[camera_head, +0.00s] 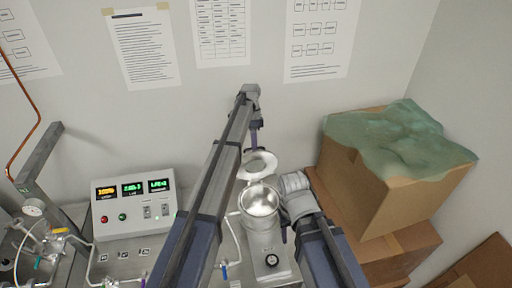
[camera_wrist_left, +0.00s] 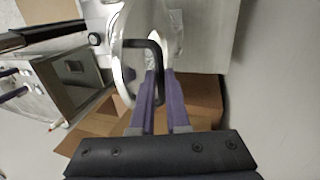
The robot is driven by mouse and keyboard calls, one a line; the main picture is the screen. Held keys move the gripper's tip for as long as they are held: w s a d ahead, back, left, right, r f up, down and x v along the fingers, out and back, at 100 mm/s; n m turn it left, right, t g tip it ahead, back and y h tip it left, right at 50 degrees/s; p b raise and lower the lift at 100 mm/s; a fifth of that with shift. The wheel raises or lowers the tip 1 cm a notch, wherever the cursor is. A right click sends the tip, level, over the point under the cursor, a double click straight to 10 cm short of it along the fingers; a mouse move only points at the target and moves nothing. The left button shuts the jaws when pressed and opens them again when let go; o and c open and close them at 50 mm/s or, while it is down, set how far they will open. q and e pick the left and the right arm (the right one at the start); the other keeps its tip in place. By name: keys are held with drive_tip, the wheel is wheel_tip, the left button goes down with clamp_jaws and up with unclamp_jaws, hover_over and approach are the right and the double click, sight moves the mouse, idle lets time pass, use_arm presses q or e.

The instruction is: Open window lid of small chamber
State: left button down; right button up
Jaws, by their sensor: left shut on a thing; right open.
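The small chamber (camera_head: 262,225) is a metal cylinder with a round, shiny opening facing up. Its round window lid (camera_head: 262,163) is raised and tilted behind the opening. In the left wrist view the lid (camera_wrist_left: 117,50) appears as a shiny metal rim with a black handle (camera_wrist_left: 130,72). My left gripper (camera_head: 257,148) is above the lid, its purple fingers (camera_wrist_left: 160,95) shut on the handle. My right gripper (camera_head: 285,235) is beside the chamber on its right, open; its fingers are mostly hidden by my arm.
A control box (camera_head: 133,205) with lit displays stands left. Gauges and tubing (camera_head: 35,215) are at far left. Cardboard boxes (camera_head: 385,195), the top one under green plastic wrap (camera_head: 400,140), stand close to the right of my right arm. The wall is close behind.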

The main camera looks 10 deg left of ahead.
use_arm(q)
drive_tip(key=shift+w+a+g, duration=0.1)
drive_tip(key=shift+w+g, duration=0.3)
drive_tip(key=shift+w, duration=0.15)
use_arm(e)
drive_tip(key=shift+w+a+f, duration=0.1)
drive_tip(key=shift+w+f, duration=0.15)
drive_tip(key=shift+w, duration=0.05)
use_arm(q)
drive_tip(key=c, duration=1)
unclamp_jaws()
drive_tip(key=shift+s, duration=0.15)
drive_tip(key=shift+o, duration=0.5)
